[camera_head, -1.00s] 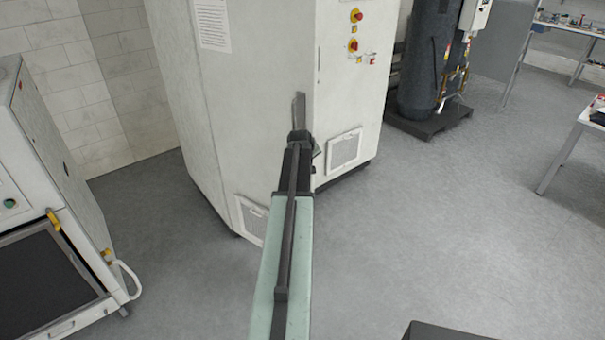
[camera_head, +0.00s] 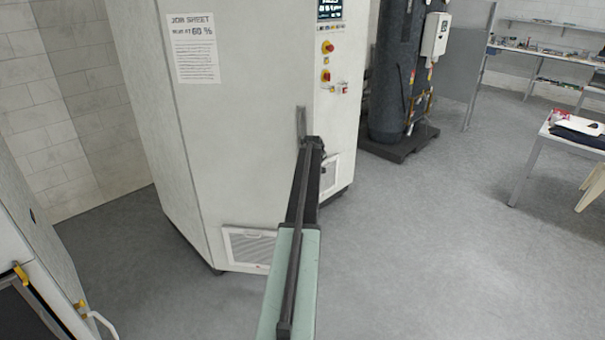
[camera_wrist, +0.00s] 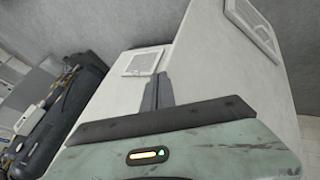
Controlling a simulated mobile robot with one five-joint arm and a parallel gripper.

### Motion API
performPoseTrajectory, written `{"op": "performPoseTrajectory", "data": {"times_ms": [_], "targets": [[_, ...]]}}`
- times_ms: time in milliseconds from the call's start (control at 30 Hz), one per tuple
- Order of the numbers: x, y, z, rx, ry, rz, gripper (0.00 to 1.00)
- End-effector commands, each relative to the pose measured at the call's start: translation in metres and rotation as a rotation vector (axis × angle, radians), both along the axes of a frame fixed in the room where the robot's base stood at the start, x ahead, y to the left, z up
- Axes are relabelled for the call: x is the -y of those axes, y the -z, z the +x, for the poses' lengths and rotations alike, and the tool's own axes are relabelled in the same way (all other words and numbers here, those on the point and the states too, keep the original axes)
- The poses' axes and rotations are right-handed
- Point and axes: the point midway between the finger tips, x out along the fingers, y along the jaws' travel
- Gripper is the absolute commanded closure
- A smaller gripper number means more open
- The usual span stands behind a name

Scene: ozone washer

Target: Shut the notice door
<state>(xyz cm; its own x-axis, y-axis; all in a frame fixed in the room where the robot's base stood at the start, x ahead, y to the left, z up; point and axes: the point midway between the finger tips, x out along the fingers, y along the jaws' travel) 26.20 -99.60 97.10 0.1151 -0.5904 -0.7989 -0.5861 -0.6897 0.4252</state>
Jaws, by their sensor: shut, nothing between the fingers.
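The notice door (camera_head: 235,140) is the pale panel of a tall cabinet, with a printed job sheet (camera_head: 195,48) near its top and a vent at its foot. My gripper (camera_head: 301,124) is shut and empty, in front of the panel's right part, near the button panel. I cannot tell whether it touches, or whether the door stands ajar. In the wrist view, the shut fingers (camera_wrist: 155,93) point at pale cabinet faces, with a vent on either side. My arm hides part of the panel's lower right.
The button panel (camera_head: 340,100) has red knobs and a small screen. A dark tank (camera_head: 393,85) on a base stands behind it to the right. A white machine (camera_head: 35,255) is at the left, a table (camera_head: 575,140) at the right. The floor (camera_head: 430,250) between is clear.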

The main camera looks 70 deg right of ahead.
Motion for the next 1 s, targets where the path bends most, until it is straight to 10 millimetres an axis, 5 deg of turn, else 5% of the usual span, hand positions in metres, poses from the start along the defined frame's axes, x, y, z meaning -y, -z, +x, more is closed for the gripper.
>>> {"op": "performPoseTrajectory", "data": {"times_ms": [667,967,1000], "targets": [[0.0,0.0,0.02,0.0,-0.023,0.0,1.0],[-0.043,0.0,0.017,0.0,-0.028,0.0,1.0],[-0.046,-0.013,0.012,0.0,-0.027,-0.001,1.0]]}}
